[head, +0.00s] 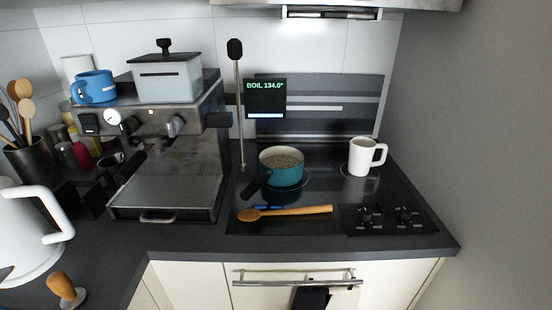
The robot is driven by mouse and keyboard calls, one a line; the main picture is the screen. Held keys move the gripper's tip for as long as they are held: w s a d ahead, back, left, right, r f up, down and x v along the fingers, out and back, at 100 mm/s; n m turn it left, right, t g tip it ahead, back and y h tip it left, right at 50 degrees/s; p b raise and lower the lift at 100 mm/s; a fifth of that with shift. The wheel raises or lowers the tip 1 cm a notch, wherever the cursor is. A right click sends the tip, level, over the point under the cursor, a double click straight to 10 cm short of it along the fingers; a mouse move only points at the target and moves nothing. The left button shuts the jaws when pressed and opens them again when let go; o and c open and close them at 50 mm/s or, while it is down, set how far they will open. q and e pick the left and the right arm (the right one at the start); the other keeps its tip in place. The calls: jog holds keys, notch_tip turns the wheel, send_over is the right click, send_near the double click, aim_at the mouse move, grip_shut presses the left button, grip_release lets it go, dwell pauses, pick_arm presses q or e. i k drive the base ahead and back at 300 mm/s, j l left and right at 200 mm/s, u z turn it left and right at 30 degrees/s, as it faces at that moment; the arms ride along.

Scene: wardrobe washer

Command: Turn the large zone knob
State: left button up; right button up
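Dark stove knobs (366,214) sit on the black hob's front right corner, with more knobs (404,214) to their right. They are small and dark, so I cannot tell which is the large zone knob or how each is turned. A teal pot (283,172) with a dark handle and grainy contents stands on a hob zone. A dark display (266,98) above it reads "BOIL 134.0°". Neither of my grippers shows in the head view.
A wooden spoon (285,213) lies on the hob left of the knobs. A white mug (363,157) stands behind them. An espresso machine (165,155) and white kettle (30,228) stand left. A grey wall (480,110) rises on the right.

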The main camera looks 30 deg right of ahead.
aim_at(365, 214)
jog(key=z, duration=1.3)
